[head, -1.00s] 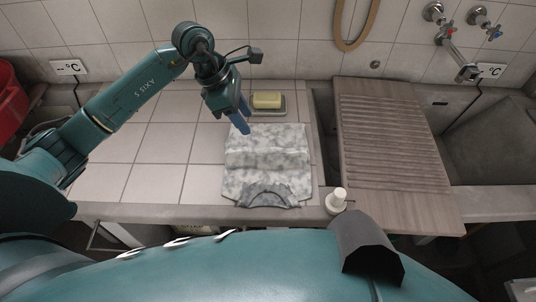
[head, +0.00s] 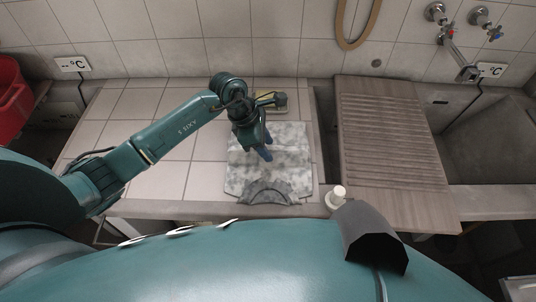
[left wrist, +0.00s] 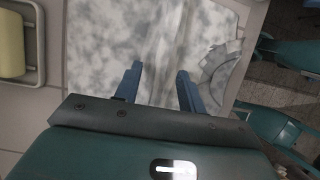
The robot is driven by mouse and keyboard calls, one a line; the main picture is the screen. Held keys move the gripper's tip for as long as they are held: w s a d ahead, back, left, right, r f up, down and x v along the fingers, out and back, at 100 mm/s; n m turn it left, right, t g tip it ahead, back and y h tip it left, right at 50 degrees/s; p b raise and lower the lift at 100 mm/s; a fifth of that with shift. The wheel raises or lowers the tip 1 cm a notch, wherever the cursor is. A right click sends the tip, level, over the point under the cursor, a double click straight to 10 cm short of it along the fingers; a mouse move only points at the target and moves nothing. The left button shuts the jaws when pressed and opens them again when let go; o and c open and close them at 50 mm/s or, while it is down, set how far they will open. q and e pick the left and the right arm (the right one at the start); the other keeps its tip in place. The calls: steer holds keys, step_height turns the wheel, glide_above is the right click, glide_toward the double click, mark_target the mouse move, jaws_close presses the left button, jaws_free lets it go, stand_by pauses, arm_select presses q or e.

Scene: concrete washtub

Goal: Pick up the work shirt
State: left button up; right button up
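The work shirt (head: 285,175) is a grey-white mottled cloth lying flat and folded on the tiled counter, with its darker collar toward me. It also fills the upper middle of the left wrist view (left wrist: 160,40). My left gripper (head: 265,154) is over the upper part of the shirt. In the left wrist view its two blue fingers (left wrist: 157,82) are apart with nothing between them but the shirt beyond. I cannot tell how high they are above it. My right gripper is not in view.
A yellow soap bar in a dish (left wrist: 12,45) is beside the shirt's far edge, mostly hidden by my arm in the head view. A white bottle (head: 337,197) stands at the front right. A ribbed washboard (head: 390,140) lies right. Tiles (head: 160,180) at left are clear.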

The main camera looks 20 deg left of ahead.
arm_select(q)
steer(key=shift+c, duration=0.2)
jaws_close()
steer(key=shift+r, duration=0.1)
stand_by(1.0)
